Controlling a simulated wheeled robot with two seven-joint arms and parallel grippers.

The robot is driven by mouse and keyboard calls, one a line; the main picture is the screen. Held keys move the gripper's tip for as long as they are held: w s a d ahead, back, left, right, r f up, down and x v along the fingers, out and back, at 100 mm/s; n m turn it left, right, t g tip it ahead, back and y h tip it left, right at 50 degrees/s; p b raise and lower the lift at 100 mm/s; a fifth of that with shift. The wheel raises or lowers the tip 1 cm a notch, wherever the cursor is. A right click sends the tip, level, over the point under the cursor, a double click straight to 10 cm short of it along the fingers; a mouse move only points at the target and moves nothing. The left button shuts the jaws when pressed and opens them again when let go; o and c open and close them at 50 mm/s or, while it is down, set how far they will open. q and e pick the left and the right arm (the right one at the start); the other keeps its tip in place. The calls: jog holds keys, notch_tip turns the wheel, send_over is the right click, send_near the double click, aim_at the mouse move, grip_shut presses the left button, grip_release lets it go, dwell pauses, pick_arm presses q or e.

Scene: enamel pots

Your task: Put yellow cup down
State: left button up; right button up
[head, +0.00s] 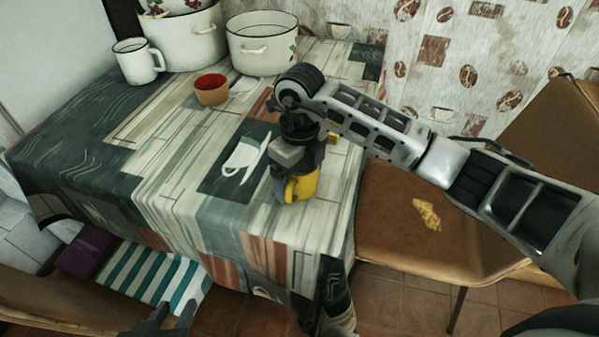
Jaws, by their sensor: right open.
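The yellow cup (303,187) stands upright on the cloth-covered table (185,200), near its front right edge. My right gripper (297,165) comes down over it from above, with its arm reaching in from the right. The gripper is open, and its fingers hide the upper part of the cup. I cannot tell whether a finger touches the cup. My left gripper (168,322) seems to be the dark shape at the bottom edge, in front of the table and away from the cup. It is partly cut off, and its jaws are unclear.
A red-orange cup (212,95), a white mug (138,62) and white enamel pots (262,50) stand at the back of the table. A brown chair (440,215) is close on the right. A striped cloth (150,275) lies on a seat in front. The table's left part is clear.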

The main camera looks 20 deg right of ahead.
notch_tip(320, 180, up, 12)
jog(key=shift+r, duration=0.15)
dwell(0.3)
dwell(0.4)
